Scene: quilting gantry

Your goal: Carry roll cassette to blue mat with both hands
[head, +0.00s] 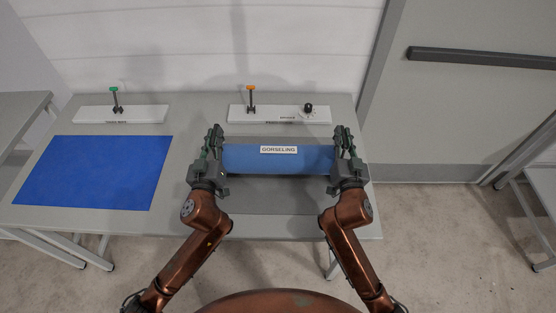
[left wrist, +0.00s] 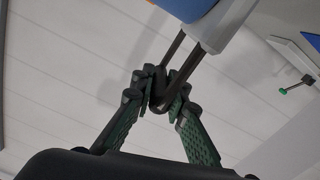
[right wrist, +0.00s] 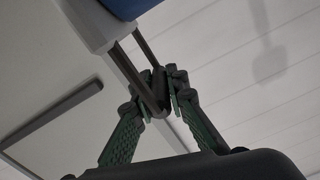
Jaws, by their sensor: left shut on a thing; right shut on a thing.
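The roll cassette is a blue cylinder (head: 240,158) with a white "GORSELING" label, held level over the right part of the table. My left gripper (head: 215,140) is shut on a dark handle at its left end. The left wrist view shows that handle (left wrist: 176,78) between the green fingers. My right gripper (head: 345,139) is shut on the handle at the right end, which shows in the right wrist view (right wrist: 150,72). The blue mat (head: 95,173) lies flat and bare on the left part of the table.
The grey table (head: 190,140) has a darker grey area (head: 280,203) under the cassette. At the back stand a white panel (head: 140,113) with a green-topped lever (head: 114,90) and another (head: 285,115) with an orange-topped lever (head: 251,89) and a black knob (head: 308,108).

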